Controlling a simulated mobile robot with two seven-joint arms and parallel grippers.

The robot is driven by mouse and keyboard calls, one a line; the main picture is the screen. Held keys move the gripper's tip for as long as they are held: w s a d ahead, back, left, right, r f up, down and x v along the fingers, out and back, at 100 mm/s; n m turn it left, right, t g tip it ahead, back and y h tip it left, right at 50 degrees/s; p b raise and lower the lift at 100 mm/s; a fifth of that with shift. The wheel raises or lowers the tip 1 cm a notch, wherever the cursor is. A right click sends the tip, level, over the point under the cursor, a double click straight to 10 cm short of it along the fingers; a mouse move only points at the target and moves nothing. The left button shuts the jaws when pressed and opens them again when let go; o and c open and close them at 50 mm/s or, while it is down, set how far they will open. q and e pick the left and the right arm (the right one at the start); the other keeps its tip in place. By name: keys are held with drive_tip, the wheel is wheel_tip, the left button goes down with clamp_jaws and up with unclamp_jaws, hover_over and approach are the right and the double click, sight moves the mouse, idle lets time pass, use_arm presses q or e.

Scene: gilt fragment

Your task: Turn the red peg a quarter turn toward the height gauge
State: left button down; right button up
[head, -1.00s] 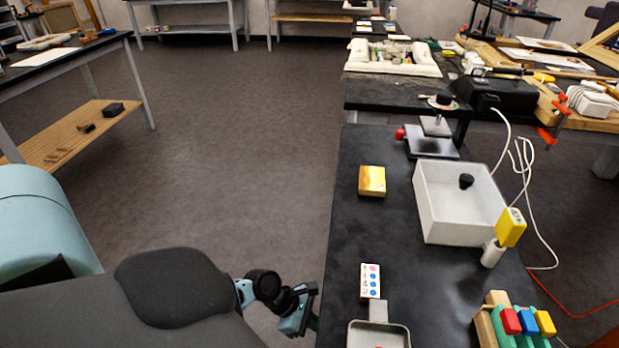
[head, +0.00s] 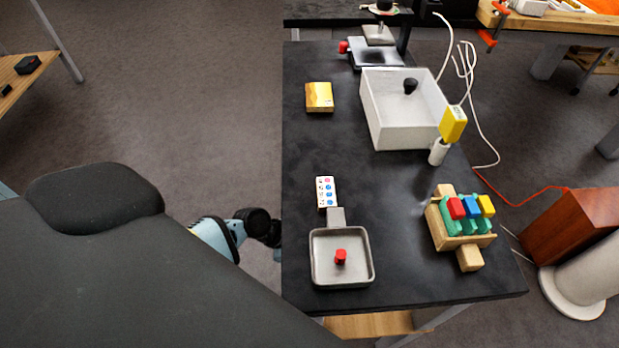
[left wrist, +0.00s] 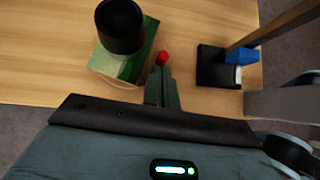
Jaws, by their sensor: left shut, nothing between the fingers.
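A short red peg (head: 340,257) stands in a shallow grey tray (head: 314,262) near the front of the black bench. A yellow meter (head: 453,124) on a white cylinder stands at the bench's right edge. A flat metal stand (head: 376,53) with a dark post and a red knob (head: 343,47) is at the far end. I cannot tell for sure which is the height gauge. My left gripper shows in the left wrist view (left wrist: 161,75), shut and empty, above a wooden surface. A small red thing (left wrist: 163,57) shows at its fingertips. In the head view only its arm shows, left of the bench. My right gripper is not in view.
On the bench are a white bin (head: 375,117), a gold block (head: 319,97), a card with colored dots (head: 326,191) and a wooden rack (head: 440,232) with red, blue and yellow blocks. In the left wrist view, a black cylinder (left wrist: 120,26) and a blue-and-black item (left wrist: 222,68) flank my gripper.

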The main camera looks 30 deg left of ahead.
use_arm(q)
drive_tip(key=p, duration=0.1)
drive_tip(key=d+n+p, duration=0.1)
drive_tip(key=p, duration=0.1)
drive_tip(key=shift+w+d+r+t+y, duration=0.2)
drive_tip(key=shift+w+r+t+y, duration=0.1)
drive_tip(key=shift+r+t, duration=0.1)
drive_tip(key=shift+d+n+p, duration=0.1)
drive_tip(key=shift+n+p, duration=0.2)
drive_tip(key=shift+n, duration=0.1)
drive_tip(key=shift+s+f+t+p, duration=0.1)
drive_tip(key=shift+f+t+p, duration=0.1)
drive_tip(key=shift+t+p, duration=0.1)
drive_tip(key=shift+f, duration=0.15)
drive_tip(key=shift+s, duration=0.15)
